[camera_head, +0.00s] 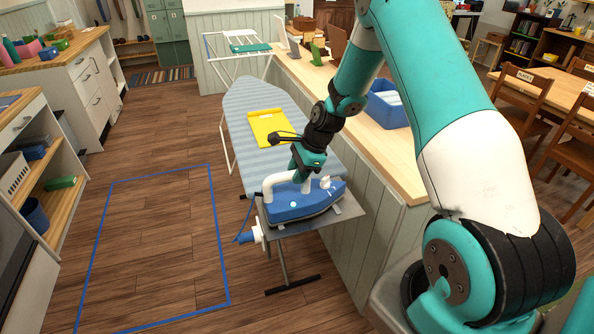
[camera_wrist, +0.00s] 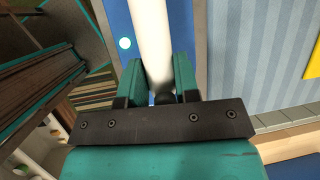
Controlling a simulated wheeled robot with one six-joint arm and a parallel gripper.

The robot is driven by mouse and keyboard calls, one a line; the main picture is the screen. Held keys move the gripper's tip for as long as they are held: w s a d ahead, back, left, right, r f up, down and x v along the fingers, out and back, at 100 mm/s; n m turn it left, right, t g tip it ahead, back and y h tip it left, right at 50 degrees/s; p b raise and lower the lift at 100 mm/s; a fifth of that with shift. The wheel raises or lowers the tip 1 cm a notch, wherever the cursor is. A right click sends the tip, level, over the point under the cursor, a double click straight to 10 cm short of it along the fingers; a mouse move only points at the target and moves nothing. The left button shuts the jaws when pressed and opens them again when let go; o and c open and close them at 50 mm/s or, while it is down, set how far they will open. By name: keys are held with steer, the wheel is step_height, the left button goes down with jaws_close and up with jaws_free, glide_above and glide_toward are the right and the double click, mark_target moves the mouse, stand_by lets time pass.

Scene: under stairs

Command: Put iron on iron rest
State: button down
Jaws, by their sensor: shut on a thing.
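The iron (camera_head: 302,202) is blue with a white handle and shows in the middle of the head view, at the near end of the ironing board (camera_head: 262,92). It lies over the grey iron rest (camera_head: 345,208), a flat plate on a stand; I cannot tell whether it touches the plate. My gripper (camera_head: 300,176) is shut on the iron's white handle from above. In the wrist view the gripper (camera_wrist: 160,88) has its fingers on both sides of the white handle (camera_wrist: 151,40), with the blue body (camera_wrist: 121,20) beyond. The iron's underside is hidden.
A yellow cloth (camera_head: 268,126) lies on the striped ironing board. A wooden counter (camera_head: 388,150) with a blue bin (camera_head: 386,108) stands to the right. A blue tape outline (camera_head: 160,178) marks clear floor on the left. A drying rack (camera_head: 240,45) stands behind.

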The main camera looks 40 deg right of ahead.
steer(key=shift+f, duration=0.15)
stand_by(0.4)
steer(key=c, duration=0.8)
jaws_free()
steer(key=shift+s+f, duration=0.1)
steer(key=shift+f, duration=0.05)
steer(key=b+v, duration=0.4)
steer(key=v, duration=1.4)
steer(key=s+a+r+n+g, duration=0.15)
steer(key=s+a+n, duration=0.25)
steer(key=a+n, duration=0.4)
steer(key=s+a+r+n, duration=0.3)
steer(key=s+a+n, duration=0.15)
steer(key=a, duration=0.65)
steer(key=s+a+n, duration=0.3)
steer(key=s+n, duration=0.2)
steer(key=s+a+n, duration=0.3)
steer(key=s+n, duration=0.2)
steer(key=s+a+n+g, duration=0.1)
steer(key=s+a+n, duration=0.2)
steer(key=s+n, duration=0.2)
steer(key=shift+s+a+f+n, duration=0.15)
steer(key=shift+s+n, duration=0.2)
steer(key=shift+s, duration=0.15)
